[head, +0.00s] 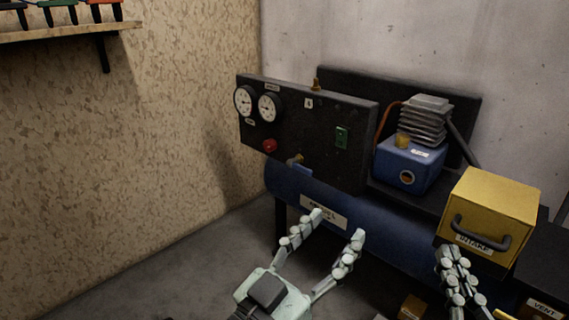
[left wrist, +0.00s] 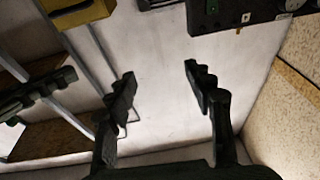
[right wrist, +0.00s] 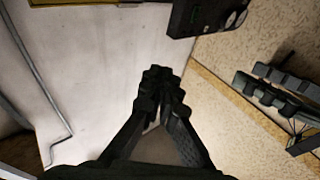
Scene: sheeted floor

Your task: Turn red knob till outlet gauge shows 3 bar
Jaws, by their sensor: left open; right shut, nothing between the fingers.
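The red knob (head: 269,146) sits low on the black panel (head: 310,140) in the head view. Two round white gauges, a left one (head: 245,101) and a right one (head: 269,107), are above it. Their readings and small labels are too small to read. My left gripper (head: 338,225) is open and empty, in front of the blue tank and below the panel, apart from the knob. It also shows open in the left wrist view (left wrist: 160,82). My right gripper (head: 449,254) is shut and empty in front of the yellow box, and shows closed in the right wrist view (right wrist: 160,75).
The blue tank (head: 372,223) carries the panel and a blue motor block (head: 410,165). A yellow intake box (head: 492,205) with a handle stands at the right. A green switch (head: 342,138) is on the panel. A shelf (head: 70,31) hangs upper left. The left floor is clear.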

